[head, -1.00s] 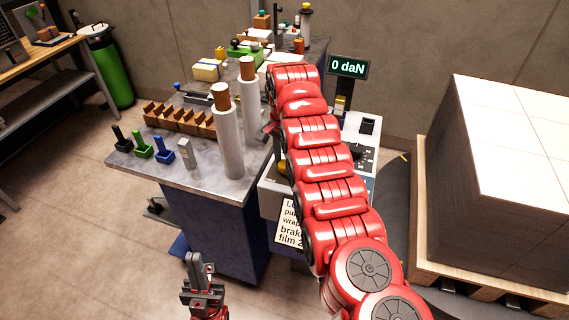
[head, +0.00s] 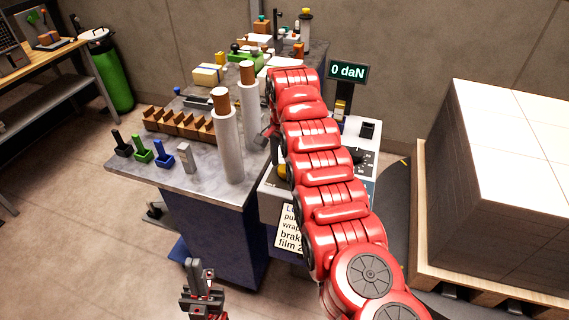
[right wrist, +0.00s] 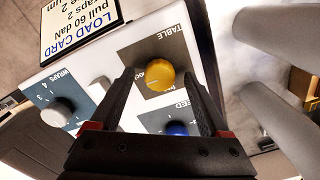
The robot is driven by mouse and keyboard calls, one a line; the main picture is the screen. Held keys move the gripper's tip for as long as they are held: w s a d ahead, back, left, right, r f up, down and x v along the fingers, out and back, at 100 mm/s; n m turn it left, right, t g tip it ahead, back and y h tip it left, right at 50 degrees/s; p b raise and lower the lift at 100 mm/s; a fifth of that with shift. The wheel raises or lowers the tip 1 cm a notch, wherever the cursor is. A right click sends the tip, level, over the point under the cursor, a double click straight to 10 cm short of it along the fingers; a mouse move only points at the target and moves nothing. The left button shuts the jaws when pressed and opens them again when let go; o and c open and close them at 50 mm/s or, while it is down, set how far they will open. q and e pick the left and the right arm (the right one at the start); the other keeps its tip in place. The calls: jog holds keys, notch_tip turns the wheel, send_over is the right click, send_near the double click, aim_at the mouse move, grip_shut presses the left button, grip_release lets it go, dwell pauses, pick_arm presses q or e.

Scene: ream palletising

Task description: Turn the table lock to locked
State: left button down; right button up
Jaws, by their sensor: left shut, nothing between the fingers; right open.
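The table lock is a round yellow knob (right wrist: 160,78) on a dark plate marked TABLE (right wrist: 150,50), on the white machine panel in the right wrist view. The lettering beside the knob is partly covered, so its setting cannot be read. My right gripper (right wrist: 159,74) is open, with one finger on each side of the knob; whether they touch it I cannot tell. In the head view my red right arm hides most of that gripper, and a bit of yellow (head: 281,171) shows beside the arm. My left gripper (head: 194,266) is shut and empty, low in front of the bench.
A blue knob (right wrist: 177,128) and a white WRAPS dial (right wrist: 58,112) sit close to the yellow knob. Two film rolls (head: 228,140) stand on the grey bench beside my right arm. A wrapped pallet load (head: 510,190) stands at the right. A display (head: 347,72) reads 0 daN.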

aim_at(286, 168)
jog(key=shift+r, duration=0.1)
jog(key=shift+r, duration=0.25)
notch_tip(286, 168, up, 2)
jog(key=shift+r+b, duration=0.15)
jog(key=shift+b, duration=0.15)
notch_tip(286, 168, up, 3)
jog(key=shift+d+r+p, duration=0.15)
jog(key=shift+r+p, duration=0.05)
jog(key=shift+p, duration=0.75)
notch_tip(286, 168, up, 11)
jog(key=p, duration=1.1)
